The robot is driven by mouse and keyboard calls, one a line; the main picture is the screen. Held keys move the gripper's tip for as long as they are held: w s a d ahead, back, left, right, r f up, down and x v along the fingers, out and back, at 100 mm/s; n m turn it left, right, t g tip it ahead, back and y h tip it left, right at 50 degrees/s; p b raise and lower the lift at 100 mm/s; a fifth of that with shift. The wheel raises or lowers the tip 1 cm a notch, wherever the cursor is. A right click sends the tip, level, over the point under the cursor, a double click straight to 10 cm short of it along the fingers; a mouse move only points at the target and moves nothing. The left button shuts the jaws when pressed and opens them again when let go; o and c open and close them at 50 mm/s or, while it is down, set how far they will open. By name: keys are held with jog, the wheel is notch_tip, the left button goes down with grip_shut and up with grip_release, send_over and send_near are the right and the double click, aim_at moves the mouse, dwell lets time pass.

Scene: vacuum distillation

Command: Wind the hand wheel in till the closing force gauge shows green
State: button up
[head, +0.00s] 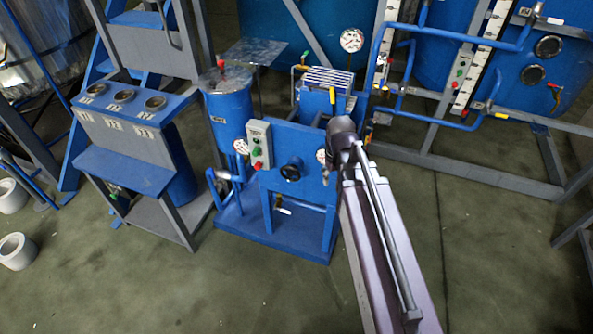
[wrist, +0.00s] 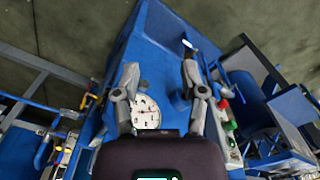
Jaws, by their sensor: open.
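The hand wheel (head: 291,169) is small and black, on the front of the blue press frame (head: 275,222) in the head view. A white round gauge (head: 322,156) sits just right of it, partly beside my arm. A white gauge dial (wrist: 146,112) shows between the fingers in the wrist view; its needle and colour zone are too small to read. My gripper (wrist: 160,70) is open, its fingers wide apart with nothing held, over the blue frame. I cannot clearly make out the wheel in the wrist view. In the head view my arm hides the fingers.
A grey control box (head: 259,144) with red and green buttons stands left of the wheel, beside a blue cylindrical vessel (head: 229,105). A blue console (head: 125,110) is further left. Pipework and a grey frame (head: 470,168) stand right. The floor in front is clear.

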aim_at(290, 181)
jog(key=w+a+f+n, duration=0.1)
jog(key=w+a+n, duration=0.9)
jog(key=w, duration=0.6)
jog(key=a+b, duration=0.1)
jog(key=a, duration=0.1)
jog(key=shift+a, duration=0.35)
jog(key=shift+f, duration=0.2)
notch_tip(290, 181, down, 14)
jog(key=b, duration=1.3)
jog(key=shift+r+b, duration=0.25)
jog(key=shift+b, duration=0.1)
grip_shut()
